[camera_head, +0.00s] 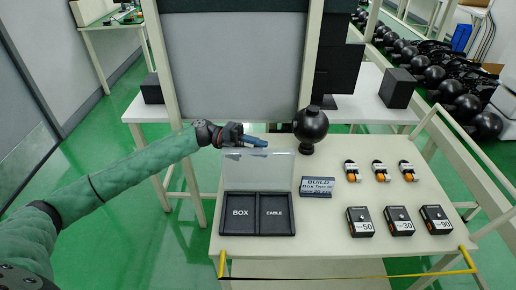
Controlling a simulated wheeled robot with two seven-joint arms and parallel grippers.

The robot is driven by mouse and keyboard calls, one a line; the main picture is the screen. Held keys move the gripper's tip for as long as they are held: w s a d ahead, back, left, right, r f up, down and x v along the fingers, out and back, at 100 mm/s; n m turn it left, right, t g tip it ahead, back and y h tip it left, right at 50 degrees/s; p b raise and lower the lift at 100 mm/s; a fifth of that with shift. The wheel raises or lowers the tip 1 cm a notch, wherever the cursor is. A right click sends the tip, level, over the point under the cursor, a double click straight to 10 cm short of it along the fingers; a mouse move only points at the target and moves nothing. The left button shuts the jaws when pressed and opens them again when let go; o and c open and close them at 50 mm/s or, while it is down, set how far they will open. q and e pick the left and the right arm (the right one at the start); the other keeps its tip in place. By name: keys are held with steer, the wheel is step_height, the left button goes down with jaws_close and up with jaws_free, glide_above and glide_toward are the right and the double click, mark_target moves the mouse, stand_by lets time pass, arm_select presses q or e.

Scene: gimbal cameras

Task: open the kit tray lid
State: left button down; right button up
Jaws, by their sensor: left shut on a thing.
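The kit tray (257,236) is black and sits at the left of the cream table. It has two compartments, marked BOX and CABLE, and both look empty. Its clear lid (258,170) stands raised at the tray's back edge, facing the front. My left gripper (256,142) reaches in from the left and is at the lid's top edge, shut on it. The exact contact at the fingertips is too small to make out. My right gripper is not in view.
A BUILD sign (316,186) stands right of the tray. Three black boxes marked 50 (360,222), 30 (398,222) and 90 (436,220) sit at the front right, with three small black-and-orange items (380,171) behind. A black sphere (311,125) stands at the back edge.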

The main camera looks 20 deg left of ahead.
arm_select(q)
steer(key=c, duration=1.2)
jaws_free()
steer(key=shift+c, duration=0.2)
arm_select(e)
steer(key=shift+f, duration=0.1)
arm_select(q)
steer(key=shift+a+f, duration=0.15)
steer(key=shift+a, duration=0.45)
steer(key=a+b, duration=0.2)
steer(key=a, duration=0.4)
steer(key=shift+w+a, duration=0.3)
steer(key=shift+w, duration=0.1)
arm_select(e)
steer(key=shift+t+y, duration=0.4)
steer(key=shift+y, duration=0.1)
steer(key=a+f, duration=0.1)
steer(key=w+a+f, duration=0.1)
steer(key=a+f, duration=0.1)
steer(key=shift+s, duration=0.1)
